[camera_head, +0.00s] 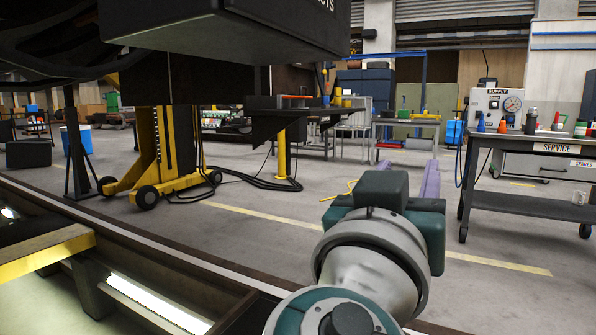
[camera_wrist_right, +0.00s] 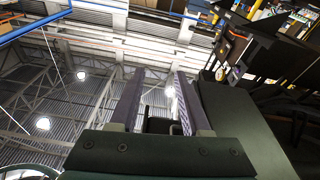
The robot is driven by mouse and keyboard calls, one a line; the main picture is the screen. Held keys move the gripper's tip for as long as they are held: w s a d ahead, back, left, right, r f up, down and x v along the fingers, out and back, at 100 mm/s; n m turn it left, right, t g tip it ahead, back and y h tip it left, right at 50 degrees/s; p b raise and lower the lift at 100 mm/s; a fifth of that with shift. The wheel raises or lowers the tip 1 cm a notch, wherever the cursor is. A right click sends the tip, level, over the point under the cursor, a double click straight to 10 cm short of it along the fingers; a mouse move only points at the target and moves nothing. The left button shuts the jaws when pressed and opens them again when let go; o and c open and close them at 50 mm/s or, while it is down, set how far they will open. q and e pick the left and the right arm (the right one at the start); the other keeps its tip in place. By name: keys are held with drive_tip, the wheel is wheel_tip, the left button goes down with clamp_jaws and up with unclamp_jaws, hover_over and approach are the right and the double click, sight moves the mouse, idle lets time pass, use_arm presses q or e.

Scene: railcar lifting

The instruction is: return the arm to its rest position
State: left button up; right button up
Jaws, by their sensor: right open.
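My right gripper (camera_head: 408,168) is in the middle right of the head view, at the end of my grey and teal arm. Its pale purple fingers point away from me over the floor. In the right wrist view the gripper (camera_wrist_right: 159,82) shows two fingers standing apart with nothing held between them. The wrist view looks up toward the roof and lamps. My left gripper is in neither view.
A service cart (camera_head: 530,201) with bottles and a gauge box (camera_head: 497,106) stands at the right. A yellow wheeled lifting jack (camera_head: 160,160) stands left under the dark railcar body (camera_head: 240,25). A lit pit (camera_head: 140,300) lies at the lower left.

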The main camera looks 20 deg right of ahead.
idle(0.3)
drive_tip(key=s+d+n+g+y+p, duration=0.1)
drive_tip(key=s+n+g+y+p, duration=0.65)
drive_tip(key=p, duration=0.95)
drive_tip(key=s+a+r+n+g+y+p, duration=0.1)
drive_tip(key=s+a+r+y+p, duration=0.25)
drive_tip(key=s+p, duration=0.3)
drive_tip(key=s+a+r+n+g+y+p, duration=0.1)
drive_tip(key=s+a+r+n+y+p, duration=0.1)
drive_tip(key=s+r+y+p, duration=0.35)
wheel_tip(320, 180, up, 35)
drive_tip(key=s+p, duration=0.1)
drive_tip(key=p, duration=3.5)
drive_tip(key=shift+s+a+r+h+p, duration=0.2)
drive_tip(key=shift+a+h+p, duration=0.2)
drive_tip(key=shift+h, duration=0.05)
